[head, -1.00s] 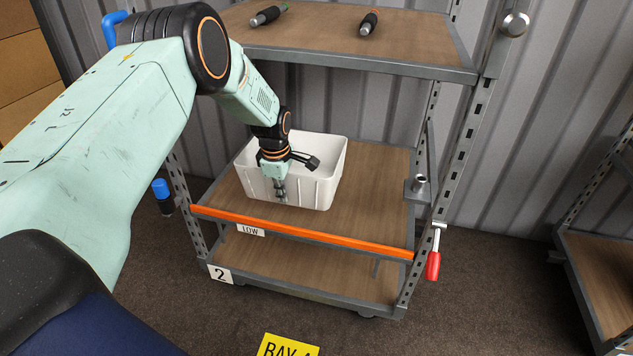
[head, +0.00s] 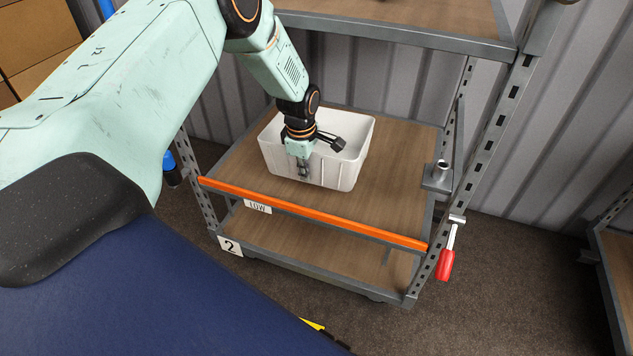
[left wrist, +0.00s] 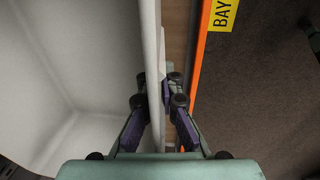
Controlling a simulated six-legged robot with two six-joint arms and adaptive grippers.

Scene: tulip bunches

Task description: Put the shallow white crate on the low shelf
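The shallow white crate (head: 335,172) is on the wooden board of the low shelf (head: 385,200), behind its orange front strip. It looks level and empty where I can see inside. My left gripper (head: 303,172) is at the crate's front wall. In the left wrist view, the fingers (left wrist: 155,92) lie on either side of the white crate's wall (left wrist: 152,60) and close on it. Whether the crate's underside rests fully on the board cannot be told for sure. My right gripper is not in view.
An orange strip (head: 320,214) with a LOW label (head: 257,207) runs along the shelf front. An upper shelf (head: 400,40) hangs above. A metal bracket (head: 437,177) and a red-handled clamp (head: 446,262) are at the right. The board right of the crate is bare.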

